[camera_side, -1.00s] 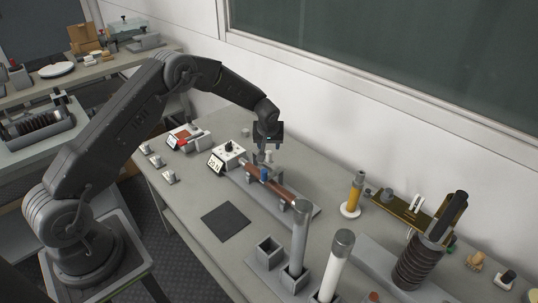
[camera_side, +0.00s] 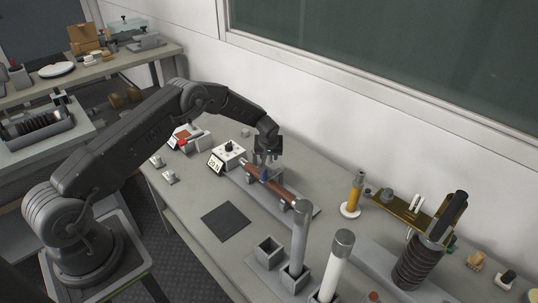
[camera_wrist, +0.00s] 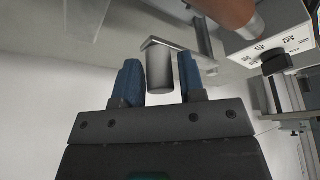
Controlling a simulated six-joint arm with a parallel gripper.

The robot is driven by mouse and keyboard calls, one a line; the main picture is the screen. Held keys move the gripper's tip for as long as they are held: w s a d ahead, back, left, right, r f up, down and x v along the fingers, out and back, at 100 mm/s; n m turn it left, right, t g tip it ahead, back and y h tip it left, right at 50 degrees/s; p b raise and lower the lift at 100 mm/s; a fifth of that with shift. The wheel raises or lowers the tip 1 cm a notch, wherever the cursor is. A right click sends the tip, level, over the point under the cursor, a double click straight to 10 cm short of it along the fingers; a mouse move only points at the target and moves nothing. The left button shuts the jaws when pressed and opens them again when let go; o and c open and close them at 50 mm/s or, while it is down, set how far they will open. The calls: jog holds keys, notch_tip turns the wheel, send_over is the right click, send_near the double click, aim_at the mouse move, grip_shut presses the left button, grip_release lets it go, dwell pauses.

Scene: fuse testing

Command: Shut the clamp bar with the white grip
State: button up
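My gripper (camera_side: 268,158) points down over the far end of the brown fuse tube (camera_side: 283,191) in the side view. In the wrist view, my gripper (camera_wrist: 161,82) has its two blue fingers apart, one on each side of the pale cylindrical grip (camera_wrist: 160,70). Narrow gaps seem to show between grip and fingers. The grip joins a flat grey clamp bar (camera_wrist: 183,45), which runs toward the fuse tube (camera_wrist: 228,13). In the side view my fingers hide most of the grip and bar, so the bar's angle is hard to tell.
A white box with a knob (camera_side: 229,151) and a display (camera_side: 215,164) stands beside the fuse holder. A black mat (camera_side: 226,221) lies in front. Upright tubes in square sockets (camera_side: 300,232) stand nearer the camera. A yellow post (camera_side: 355,192) is to the right.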

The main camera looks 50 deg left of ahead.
grip_shut()
jog(key=shift+s, duration=0.15)
jog(key=shift+s+a+m+t+h, duration=0.2)
jog(key=shift+s+m+h, duration=0.15)
jog(key=shift+s+m, duration=0.45)
jog(key=shift+s+a+m+t+h, duration=0.15)
jog(key=shift+s+m+h, duration=0.25)
jog(key=shift+m, duration=0.8)
jog(key=shift+s+a+m+t+h, duration=0.15)
jog(key=shift+s+a+m+h, duration=0.1)
jog(key=shift+s+m, duration=0.6)
jog(key=shift+w, duration=0.15)
jog(key=shift+o, duration=1.4)
grip_release()
